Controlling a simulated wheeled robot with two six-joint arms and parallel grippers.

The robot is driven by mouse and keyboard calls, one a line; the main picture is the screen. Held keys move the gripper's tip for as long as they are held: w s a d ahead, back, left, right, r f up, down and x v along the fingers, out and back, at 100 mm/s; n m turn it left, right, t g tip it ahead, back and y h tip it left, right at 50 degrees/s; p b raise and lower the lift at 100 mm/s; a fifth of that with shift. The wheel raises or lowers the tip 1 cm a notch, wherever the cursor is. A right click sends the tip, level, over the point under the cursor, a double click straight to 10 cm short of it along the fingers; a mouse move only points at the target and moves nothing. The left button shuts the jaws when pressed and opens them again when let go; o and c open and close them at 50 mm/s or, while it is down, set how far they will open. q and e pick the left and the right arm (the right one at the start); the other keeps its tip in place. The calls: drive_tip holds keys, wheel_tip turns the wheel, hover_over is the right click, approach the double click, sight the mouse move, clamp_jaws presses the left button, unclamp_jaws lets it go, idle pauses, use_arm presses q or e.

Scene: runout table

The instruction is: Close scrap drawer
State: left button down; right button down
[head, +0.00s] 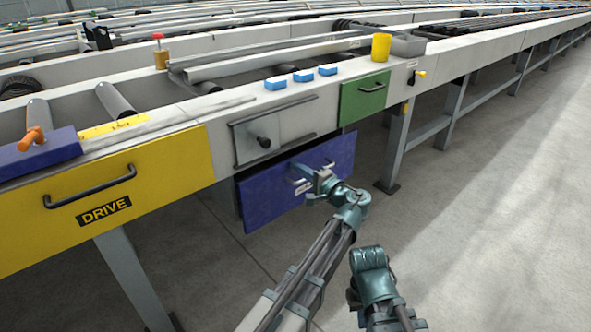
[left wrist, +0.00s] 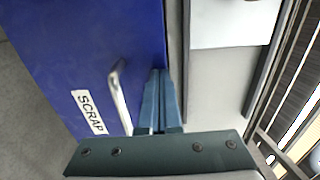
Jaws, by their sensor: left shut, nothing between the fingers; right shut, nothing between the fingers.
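The scrap drawer (head: 270,201) has a blue front, set below a grey panel in the table's side. A dark gap shows along its top edge and its front stands out from the frame. In the left wrist view the blue front (left wrist: 95,45) carries a SCRAP label (left wrist: 89,112) and a pale bar handle (left wrist: 120,97). My left gripper (head: 308,177) is at the front near the handle; its closed, empty fingers (left wrist: 157,100) lie beside the handle, close to the front's edge. Contact is unclear. My right arm is low in the head view; its fingers do not show.
A yellow DRIVE drawer (head: 165,165) is to the left, a green drawer (head: 363,98) to the upper right. The grey panel (head: 285,128) has a dark knob. Table legs (head: 396,150) stand right of the scrap drawer. The floor (head: 480,230) at right is clear.

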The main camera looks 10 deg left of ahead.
use_arm(q)
drive_tip(key=shift+x, duration=1.2)
